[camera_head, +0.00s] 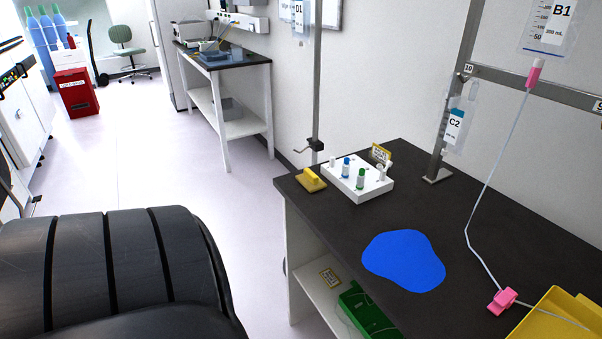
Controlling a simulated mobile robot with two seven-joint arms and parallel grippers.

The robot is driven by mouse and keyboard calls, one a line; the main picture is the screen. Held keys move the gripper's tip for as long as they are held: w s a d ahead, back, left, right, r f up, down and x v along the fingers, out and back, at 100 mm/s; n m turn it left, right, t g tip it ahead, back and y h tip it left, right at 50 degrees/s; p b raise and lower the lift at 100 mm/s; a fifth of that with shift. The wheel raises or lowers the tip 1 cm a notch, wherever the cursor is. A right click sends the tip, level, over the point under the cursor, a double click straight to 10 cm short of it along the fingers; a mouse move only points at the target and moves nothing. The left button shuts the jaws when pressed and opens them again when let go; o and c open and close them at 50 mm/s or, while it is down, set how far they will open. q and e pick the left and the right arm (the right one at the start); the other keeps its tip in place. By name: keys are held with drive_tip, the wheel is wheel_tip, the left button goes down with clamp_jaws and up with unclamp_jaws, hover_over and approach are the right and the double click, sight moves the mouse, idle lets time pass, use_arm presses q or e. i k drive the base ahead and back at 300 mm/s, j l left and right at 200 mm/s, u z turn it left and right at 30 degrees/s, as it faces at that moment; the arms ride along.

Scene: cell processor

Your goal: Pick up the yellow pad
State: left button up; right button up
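Neither of my grippers shows in the head view. A large black ribbed shape fills the lower left and appears to be part of my own body.
A flat blue patch (403,262) covers part of the tabletop. A pink clamp (502,300) on a tube and a yellow tray (556,318) are at the lower right. A metal pole (447,110) rises behind. Open floor (190,165) lies left of the table.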

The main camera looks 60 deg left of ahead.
sight(310, 179)
drive_tip(key=u, duration=1.5)
drive_tip(key=i+l+u, duration=0.15)
drive_tip(key=i+u, duration=0.25)
drive_tip(key=i, duration=0.2)
